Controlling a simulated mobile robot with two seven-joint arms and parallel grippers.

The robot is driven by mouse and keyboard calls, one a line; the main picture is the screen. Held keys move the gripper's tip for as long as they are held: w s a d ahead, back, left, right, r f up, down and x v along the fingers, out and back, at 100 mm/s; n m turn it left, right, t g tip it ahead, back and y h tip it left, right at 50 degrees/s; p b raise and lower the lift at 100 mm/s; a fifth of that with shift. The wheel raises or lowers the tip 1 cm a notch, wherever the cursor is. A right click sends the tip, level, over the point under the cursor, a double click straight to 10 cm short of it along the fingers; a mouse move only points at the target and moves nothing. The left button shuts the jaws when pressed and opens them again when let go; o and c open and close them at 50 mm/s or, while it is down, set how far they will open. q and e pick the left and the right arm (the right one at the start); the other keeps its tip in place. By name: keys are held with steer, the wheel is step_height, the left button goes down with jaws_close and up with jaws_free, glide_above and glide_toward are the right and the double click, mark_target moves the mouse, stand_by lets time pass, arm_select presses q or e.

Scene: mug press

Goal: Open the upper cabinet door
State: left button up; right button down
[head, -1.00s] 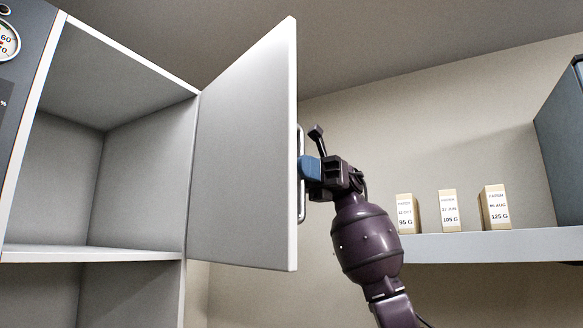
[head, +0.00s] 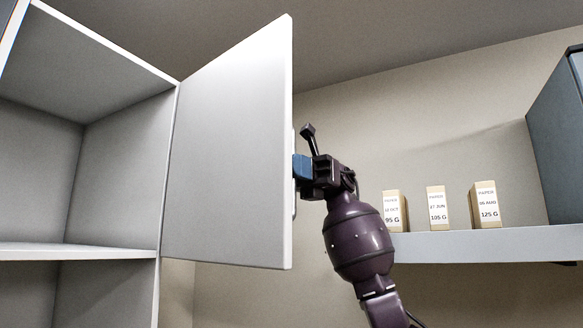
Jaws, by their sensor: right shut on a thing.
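The upper cabinet door (head: 228,150) is a light grey panel standing wide open, hinged at the right side of the upper cabinet (head: 168,80). The cabinet's upper compartment looks empty. The door's metal handle (head: 294,205) is on the door's outer face and mostly hidden behind the door's edge. My right gripper (head: 301,168), with blue fingers and a dark purple arm, is shut on the handle at the door's free edge. The fingertips are partly hidden by the door. My left gripper is not in view.
A wall shelf (head: 480,244) at the right carries several small labelled paper boxes (head: 486,205). A large blue-grey box (head: 560,140) stands at its right end. A lower compartment (head: 105,290) of the cabinet is below the open one.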

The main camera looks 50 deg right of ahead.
steer(key=c, duration=1.1)
jaws_free()
steer(key=shift+r, duration=0.15)
arm_select(q)
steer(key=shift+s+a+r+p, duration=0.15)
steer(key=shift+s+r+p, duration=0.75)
steer(key=shift+p, duration=1.1)
arm_select(e)
step_height(320, 180, up, 20)
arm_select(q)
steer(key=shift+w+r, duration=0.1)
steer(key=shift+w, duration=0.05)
